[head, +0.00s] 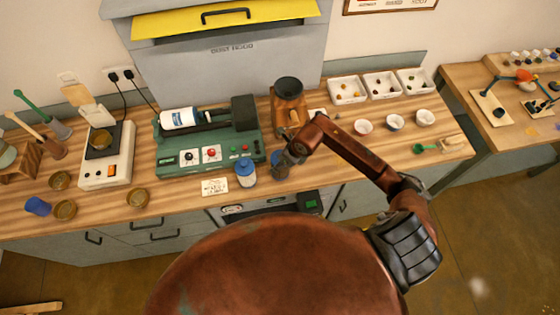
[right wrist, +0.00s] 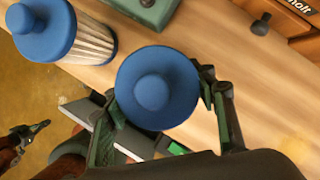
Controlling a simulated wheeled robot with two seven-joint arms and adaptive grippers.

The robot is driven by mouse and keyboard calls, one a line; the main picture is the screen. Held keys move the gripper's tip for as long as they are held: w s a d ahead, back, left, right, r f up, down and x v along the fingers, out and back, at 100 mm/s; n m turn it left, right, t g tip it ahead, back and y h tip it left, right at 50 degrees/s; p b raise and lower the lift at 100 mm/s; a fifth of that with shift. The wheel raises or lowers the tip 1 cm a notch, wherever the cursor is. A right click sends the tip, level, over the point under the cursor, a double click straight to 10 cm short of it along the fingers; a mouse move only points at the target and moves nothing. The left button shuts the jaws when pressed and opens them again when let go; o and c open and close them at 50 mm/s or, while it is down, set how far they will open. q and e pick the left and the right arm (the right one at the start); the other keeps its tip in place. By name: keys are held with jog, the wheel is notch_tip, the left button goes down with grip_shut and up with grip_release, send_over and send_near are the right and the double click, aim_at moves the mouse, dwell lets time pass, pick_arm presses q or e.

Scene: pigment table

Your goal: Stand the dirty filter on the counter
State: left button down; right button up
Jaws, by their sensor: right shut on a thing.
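My right gripper (head: 289,158) is shut on a blue-capped filter with a greyish, darker body, the dirty filter (head: 280,170), near the counter's front edge. In the right wrist view its round blue cap (right wrist: 157,88) sits between the fingers and hides its body. I cannot tell whether its base touches the counter (head: 330,172). A second blue-capped filter (head: 246,173) with clean white pleats stands upright just left of it, apart from it. My left gripper (right wrist: 38,128) shows small at the lower left of the right wrist view, off the counter; its jaws are unclear.
A green machine (head: 208,153) with a white jar stands behind the filters. A brown grinder (head: 289,103) stands behind my right gripper. A small written card (head: 214,187) lies left of the white filter. Below the counter edge is a grey unit (head: 270,206) with a green light.

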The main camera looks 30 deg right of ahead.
jog(key=shift+f, duration=0.15)
jog(key=shift+f, duration=0.15)
jog(key=o, duration=1.3)
jog(key=b+v, duration=0.2)
jog(key=v, duration=1)
